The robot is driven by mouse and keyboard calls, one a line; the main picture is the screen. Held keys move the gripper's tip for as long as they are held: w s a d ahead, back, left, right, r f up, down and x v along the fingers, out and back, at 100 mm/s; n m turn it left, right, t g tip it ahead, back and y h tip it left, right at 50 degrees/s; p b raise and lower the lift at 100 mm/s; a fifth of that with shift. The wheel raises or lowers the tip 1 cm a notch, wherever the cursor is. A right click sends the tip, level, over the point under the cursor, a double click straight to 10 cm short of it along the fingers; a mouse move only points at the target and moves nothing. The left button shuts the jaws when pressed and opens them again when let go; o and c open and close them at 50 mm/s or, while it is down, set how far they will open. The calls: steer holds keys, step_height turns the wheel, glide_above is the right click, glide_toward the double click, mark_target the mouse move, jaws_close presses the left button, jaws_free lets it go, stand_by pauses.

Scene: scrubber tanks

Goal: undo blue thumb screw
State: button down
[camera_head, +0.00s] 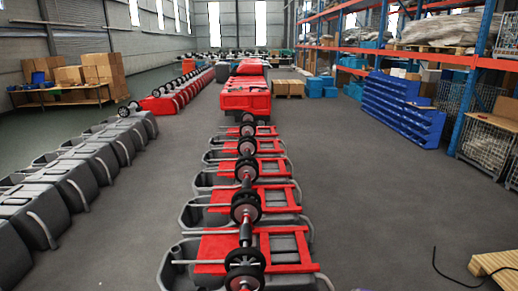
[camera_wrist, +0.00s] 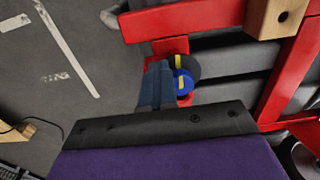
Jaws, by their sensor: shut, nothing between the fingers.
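The blue thumb screw (camera_wrist: 186,84) shows in the wrist view as a small round knob with a yellow stripe. It sits in front of a dark round part, also with a yellow mark, at the red frame (camera_wrist: 172,46). My gripper (camera_wrist: 158,72) is shut and empty, with its grey-blue fingers just left of the screw. The fingers overlap the screw's left side in the picture; I cannot tell whether they touch it. I cannot make out the screw or my gripper in the head view.
Red frames with black wheels (camera_head: 245,208) on grey tanks form a row ahead in the head view. More grey tanks (camera_head: 72,180) line the left. A wooden block (camera_wrist: 277,17) is on the red frame. A pallet (camera_head: 497,266) lies right; the floor between is mostly clear.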

steer(key=shift+s+a+r, duration=0.1)
steer(key=shift+s+a, duration=0.05)
steer(key=shift+a, duration=0.2)
steer(key=r+p, duration=0.1)
steer(key=r, duration=0.1)
steer(key=r+p, duration=0.1)
steer(key=r, duration=0.2)
steer(key=shift+s+d+r+p, duration=0.2)
steer(key=shift+r+p, duration=0.15)
